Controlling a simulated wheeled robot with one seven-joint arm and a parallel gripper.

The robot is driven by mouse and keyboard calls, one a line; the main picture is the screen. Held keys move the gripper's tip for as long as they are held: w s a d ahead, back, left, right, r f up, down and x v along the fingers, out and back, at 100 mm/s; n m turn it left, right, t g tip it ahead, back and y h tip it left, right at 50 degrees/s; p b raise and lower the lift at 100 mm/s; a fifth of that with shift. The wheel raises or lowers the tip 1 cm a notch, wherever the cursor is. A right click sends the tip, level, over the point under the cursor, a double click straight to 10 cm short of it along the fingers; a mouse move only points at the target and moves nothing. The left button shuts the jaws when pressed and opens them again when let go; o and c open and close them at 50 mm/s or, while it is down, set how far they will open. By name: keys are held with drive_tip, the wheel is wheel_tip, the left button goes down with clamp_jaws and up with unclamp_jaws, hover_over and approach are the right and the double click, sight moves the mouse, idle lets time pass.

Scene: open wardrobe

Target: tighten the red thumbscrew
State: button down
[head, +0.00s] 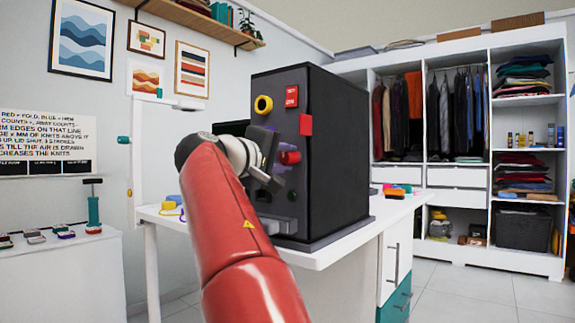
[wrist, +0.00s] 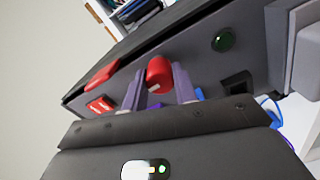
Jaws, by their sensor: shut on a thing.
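The red thumbscrew (wrist: 159,75) is on the front face of the dark cabinet box (wrist: 252,60), with a small pale mark on its near end. My gripper (wrist: 158,73) has one grey-purple finger on each side of it and is shut on it. In the head view the red thumbscrew (head: 290,157) sticks out from the left-facing side of the dark box (head: 341,140), at mid height. My gripper's wrist covers part of that face. The screw's thread is hidden.
A dark green round knob (wrist: 223,40) is beside the screw. The box stands on a white table (head: 320,258). An open wardrobe (head: 470,140) stands behind.

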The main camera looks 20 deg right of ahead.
drive_tip(key=m+b, duration=0.1)
drive_tip(key=m, duration=0.3)
drive_tip(key=shift+f, duration=0.1)
drive_tip(key=m+b, duration=0.1)
drive_tip(key=m, duration=0.2)
drive_tip(key=shift+m, duration=0.3)
drive_tip(key=m, duration=0.6)
drive_tip(key=shift+b, duration=0.35)
drive_tip(key=c, duration=1.1)
unclamp_jaws()
drive_tip(key=shift+d, duration=0.1)
drive_tip(key=shift+o, duration=0.7)
drive_tip(key=shift+o, duration=0.7)
